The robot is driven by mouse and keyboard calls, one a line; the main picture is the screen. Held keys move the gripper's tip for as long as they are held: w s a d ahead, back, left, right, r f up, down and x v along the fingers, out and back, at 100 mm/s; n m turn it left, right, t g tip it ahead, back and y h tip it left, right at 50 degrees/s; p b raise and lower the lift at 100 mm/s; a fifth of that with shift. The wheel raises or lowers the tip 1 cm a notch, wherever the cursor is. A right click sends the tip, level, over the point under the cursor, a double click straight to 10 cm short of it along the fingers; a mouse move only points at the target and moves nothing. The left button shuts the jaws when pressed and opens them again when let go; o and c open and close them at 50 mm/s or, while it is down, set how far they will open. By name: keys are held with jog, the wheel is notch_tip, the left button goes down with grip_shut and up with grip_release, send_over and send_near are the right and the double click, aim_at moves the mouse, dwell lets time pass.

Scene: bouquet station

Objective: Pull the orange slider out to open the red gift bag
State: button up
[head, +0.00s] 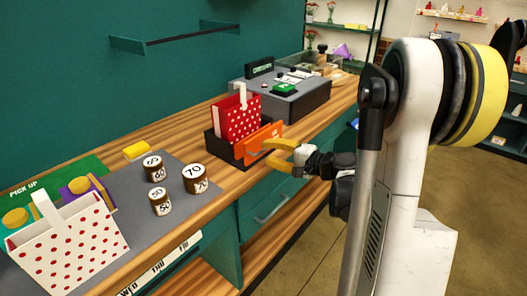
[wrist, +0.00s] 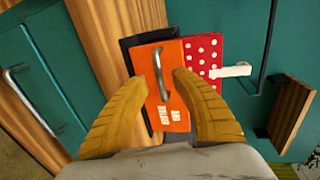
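The red gift bag with white dots (head: 238,120) stands in a black holder (head: 216,148) on the wooden counter. A white handle or strap rises from the bag. The orange slider (head: 254,140) is an upright panel at the holder's front. In the wrist view the slider (wrist: 168,60) shows a grey metal handle (wrist: 159,75) and white lettering, and the bag (wrist: 205,52) is behind it. My gripper (head: 270,152) has its yellow fingers apart, right in front of the slider. In the wrist view the fingertips (wrist: 158,82) lie either side of the handle; contact is unclear.
A dark grey machine (head: 305,103) with a green button is behind the holder. Brown numbered jars (head: 196,179) stand on a grey mat to the left. A white bag with red dots (head: 72,245) is at front left. A drawer (head: 270,207) is below the counter.

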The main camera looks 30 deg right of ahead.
jog(key=v, duration=0.9)
jog(key=shift+s, duration=0.15)
jog(key=s+a+n+g, duration=0.2)
jog(key=a+n+g, duration=0.3)
jog(key=a, duration=1)
jog(key=s+a+n+g+h, duration=0.1)
jog(key=s+a+n+h, duration=0.1)
jog(key=s, duration=0.4)
jog(key=s+a+n+g+h, duration=0.1)
jog(key=s+a+n+h, duration=0.2)
jog(key=s+a+n, duration=0.2)
jog(key=shift+s+a+f+n, duration=0.25)
jog(key=shift+s+n, duration=0.45)
jog(key=shift+n, duration=0.3)
dwell(0.4)
